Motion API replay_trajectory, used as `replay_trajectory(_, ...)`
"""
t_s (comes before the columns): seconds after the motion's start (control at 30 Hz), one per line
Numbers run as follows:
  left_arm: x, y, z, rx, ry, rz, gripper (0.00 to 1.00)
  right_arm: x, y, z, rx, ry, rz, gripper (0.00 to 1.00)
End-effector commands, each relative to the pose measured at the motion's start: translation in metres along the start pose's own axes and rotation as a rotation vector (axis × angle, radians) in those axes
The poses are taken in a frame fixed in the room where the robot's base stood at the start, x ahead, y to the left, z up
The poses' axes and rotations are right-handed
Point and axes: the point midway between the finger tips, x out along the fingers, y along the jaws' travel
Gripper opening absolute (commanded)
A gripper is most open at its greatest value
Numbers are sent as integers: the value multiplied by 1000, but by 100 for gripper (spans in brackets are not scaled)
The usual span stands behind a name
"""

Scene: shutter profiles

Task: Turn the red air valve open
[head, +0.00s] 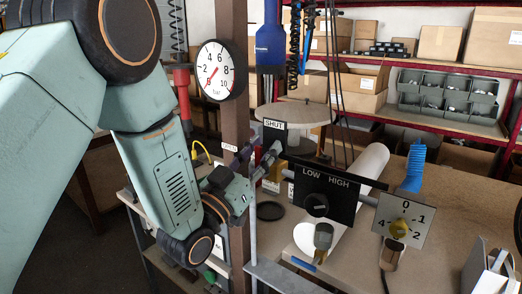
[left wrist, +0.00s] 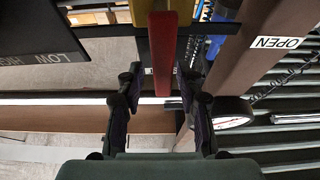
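The red valve handle (left wrist: 163,45) is a flat bar in the left wrist view, in front of a yellow body (left wrist: 143,10). My left gripper (left wrist: 160,85) is open, with one finger on each side of the red bar and visible gaps on both sides. In the head view my left gripper (head: 259,155) reaches toward the pipe beside the brown post. A SHUT label (head: 275,124) is above the gripper, and an OPEN label (head: 230,147) is on the post. My right gripper is not in view.
A pressure gauge (head: 216,70) hangs on the brown post (head: 234,120). A black LOW/HIGH switch panel (head: 325,195) stands close right of the gripper. A dial plate (head: 404,220) and a white roll (head: 368,165) are farther right on the bench. Shelves with boxes stand behind.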

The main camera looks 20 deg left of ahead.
Motion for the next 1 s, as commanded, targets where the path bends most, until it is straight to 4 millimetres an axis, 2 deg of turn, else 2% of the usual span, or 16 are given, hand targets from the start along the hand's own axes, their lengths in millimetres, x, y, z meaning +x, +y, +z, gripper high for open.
replay_trajectory(0.03, 0, 0, 0, 0, 1, 0, 30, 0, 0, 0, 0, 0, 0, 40)
replay_trajectory(0.4, 0, 0, 0, 0, 0, 0, 0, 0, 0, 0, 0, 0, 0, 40)
replay_trajectory(1.0, 0, 0, 0, 1, 1, 0, 0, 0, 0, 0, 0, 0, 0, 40)
